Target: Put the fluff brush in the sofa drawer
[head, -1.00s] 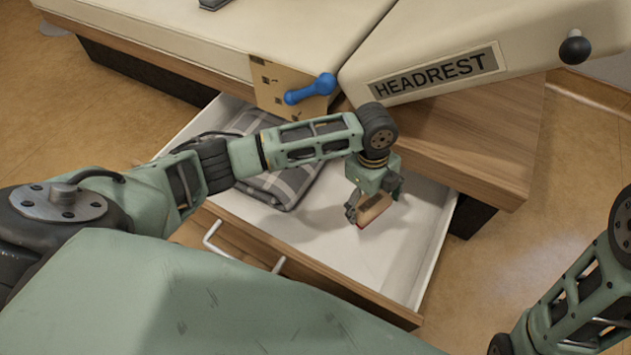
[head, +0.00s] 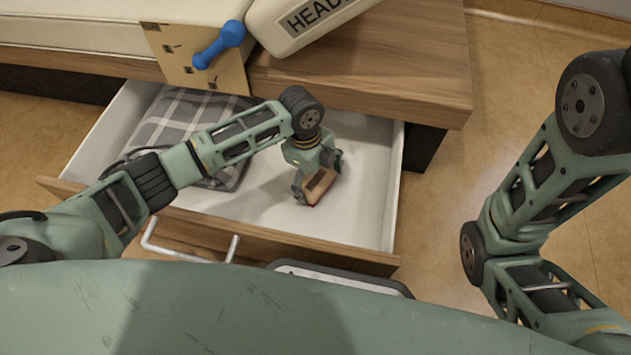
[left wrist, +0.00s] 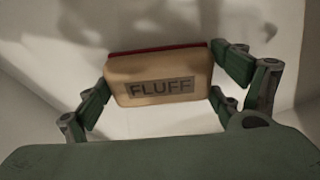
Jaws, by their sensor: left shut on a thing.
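The fluff brush (left wrist: 158,78) is a tan block with a dark label reading FLUFF and a red edge, and it fills the middle of the left wrist view. My left gripper (head: 318,184) is shut on it, with a finger at each end. In the head view the brush (head: 319,186) is small and partly covered by the gripper. It is over the right part of the open drawer (head: 262,203), which has a white inside and a wooden front. I cannot tell whether the brush touches the drawer floor. My right gripper is out of view.
A folded grey plaid cloth (head: 165,122) lies in the drawer's left part. Above the drawer are the wooden sofa frame (head: 400,62), the headrest (head: 293,30), a tan card (head: 180,62) and a blue handle (head: 219,44). The drawer's right part is bare around the brush.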

